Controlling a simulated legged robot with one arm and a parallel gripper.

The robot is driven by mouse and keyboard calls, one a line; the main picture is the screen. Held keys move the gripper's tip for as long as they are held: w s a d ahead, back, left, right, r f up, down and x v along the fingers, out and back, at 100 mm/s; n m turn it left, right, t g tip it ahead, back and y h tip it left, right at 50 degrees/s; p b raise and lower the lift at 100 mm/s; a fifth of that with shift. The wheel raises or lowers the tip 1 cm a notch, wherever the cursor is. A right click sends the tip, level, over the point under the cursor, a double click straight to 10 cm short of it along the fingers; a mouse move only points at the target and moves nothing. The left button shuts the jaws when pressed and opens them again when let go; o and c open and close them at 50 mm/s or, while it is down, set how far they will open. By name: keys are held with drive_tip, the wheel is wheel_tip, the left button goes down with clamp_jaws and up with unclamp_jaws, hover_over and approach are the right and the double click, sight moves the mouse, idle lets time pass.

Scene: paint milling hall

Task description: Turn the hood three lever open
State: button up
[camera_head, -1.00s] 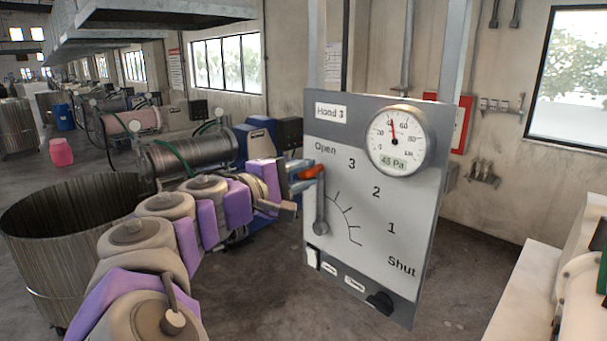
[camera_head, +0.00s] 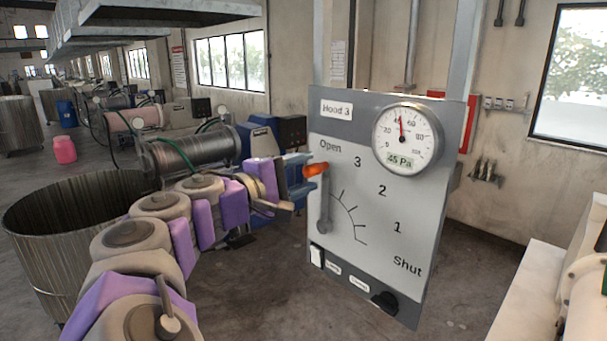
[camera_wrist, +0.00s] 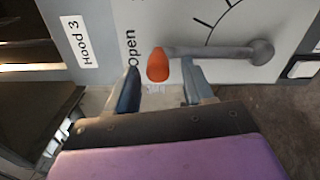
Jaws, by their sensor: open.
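The Hood 3 panel (camera_head: 345,255) stands upright in front of me. Its grey lever (camera_head: 324,207) points up, its orange knob (camera_head: 316,169) just below the word Open. My gripper (camera_head: 302,170) is at the knob's left in the head view. In the wrist view my gripper (camera_wrist: 162,88) has its fingers apart, with the orange knob (camera_wrist: 157,66) just beyond the gap, nearer the left finger. The lever (camera_wrist: 215,52) runs right from the knob to its pivot. Nothing is clearly held; finger contact with the knob cannot be told.
A round gauge (camera_head: 405,138) sits at the panel's top right, and a black knob (camera_head: 385,301) at its bottom right. A large metal vat (camera_head: 40,235) stands left of my arm. A white-topped bench (camera_head: 525,290) is at the right. Floor shows between panel and bench.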

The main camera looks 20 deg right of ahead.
drive_tip(key=b+v, duration=0.3)
drive_tip(key=v, duration=1.3)
drive_tip(key=shift+a, duration=0.35)
drive_tip(key=shift+f, duration=0.1)
